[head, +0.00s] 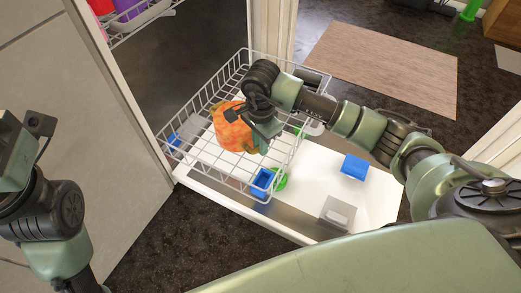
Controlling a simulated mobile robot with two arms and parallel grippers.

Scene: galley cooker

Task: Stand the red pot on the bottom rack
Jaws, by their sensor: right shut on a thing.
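An orange-red patterned thing (234,128), which I take for the red pot, is at the lower wire rack (204,165), inside its walls as seen from above. My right gripper (250,124) is shut on it from the right; the gripper hides part of it. I cannot tell if its base touches the rack floor. My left gripper (38,125) is at the left edge, away from the rack, and its jaws do not show clearly.
The rack stands out over a lowered white door (325,180). Blue containers (354,167), a grey one (338,212) and a green item (281,181) are on or near the door. An upper rack (140,22) holds red and purple things.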

